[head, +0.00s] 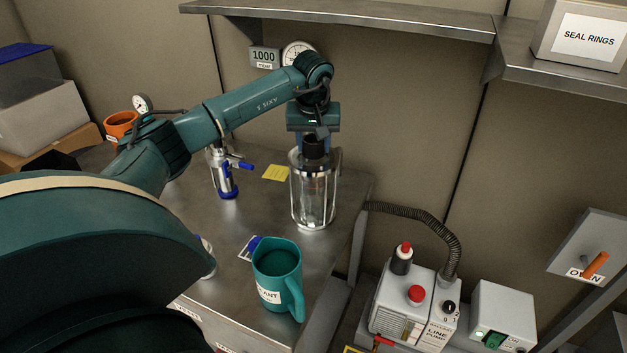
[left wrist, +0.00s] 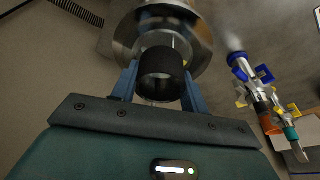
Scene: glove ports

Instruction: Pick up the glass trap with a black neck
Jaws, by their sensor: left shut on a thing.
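The glass trap (head: 313,200) is a clear cylinder in a metal cage with a black neck. It is upright near the right edge of the metal bench in the head view. My left gripper (head: 314,138) is above it, pointing down, shut on the black neck. In the left wrist view the black neck (left wrist: 162,68) sits between the blue fingers of my left gripper (left wrist: 162,88). I cannot tell whether the trap's base touches the bench. My right gripper is not in view.
A teal jug (head: 277,272) stands at the front of the bench. A yellow note (head: 276,173) lies between. A pump (head: 412,308) with a ribbed hose is at lower right. A shelf (head: 370,19) is above.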

